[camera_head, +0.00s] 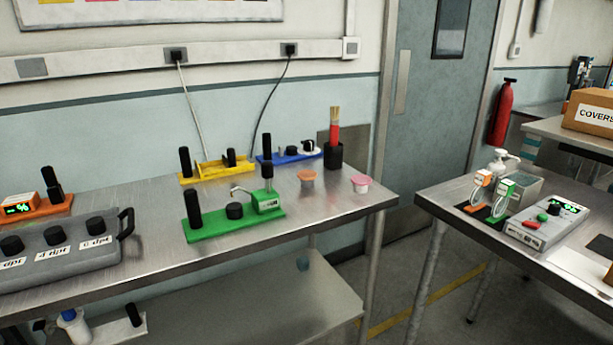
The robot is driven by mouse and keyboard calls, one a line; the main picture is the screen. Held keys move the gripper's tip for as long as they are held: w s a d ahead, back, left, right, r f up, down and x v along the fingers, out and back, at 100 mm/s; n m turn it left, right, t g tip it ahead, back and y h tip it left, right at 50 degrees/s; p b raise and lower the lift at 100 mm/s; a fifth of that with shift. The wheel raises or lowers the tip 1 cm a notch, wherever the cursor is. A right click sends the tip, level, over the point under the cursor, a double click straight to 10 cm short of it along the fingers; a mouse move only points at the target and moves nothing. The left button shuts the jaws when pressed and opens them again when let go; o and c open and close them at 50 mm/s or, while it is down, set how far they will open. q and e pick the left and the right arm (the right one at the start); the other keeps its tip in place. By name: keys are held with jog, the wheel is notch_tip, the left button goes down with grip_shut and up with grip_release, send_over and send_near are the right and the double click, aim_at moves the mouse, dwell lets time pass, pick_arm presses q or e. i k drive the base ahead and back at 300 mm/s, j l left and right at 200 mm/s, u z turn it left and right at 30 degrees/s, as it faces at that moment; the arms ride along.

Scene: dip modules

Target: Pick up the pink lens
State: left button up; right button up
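A small pink round cup-like piece (361,184), which looks like the pink lens, sits on the metal table (330,210) near its right end. It has a pink top and a paler lower part. A similar orange piece (307,178) sits to its left, apart from it. Neither of my grippers shows in the head view.
A black holder (333,156) with brushes stands behind the pink piece. Green (232,225), yellow (222,171) and blue (289,156) modules and a grey box (62,252) stand to the left. A gap separates a second table (455,205) at right.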

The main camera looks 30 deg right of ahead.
aim_at(361, 179)
jog(key=z, duration=1.25)
jog(key=i+z, duration=0.3)
jog(key=i+j+z, duration=0.25)
jog(key=i+l, duration=0.05)
jog(key=l, duration=0.05)
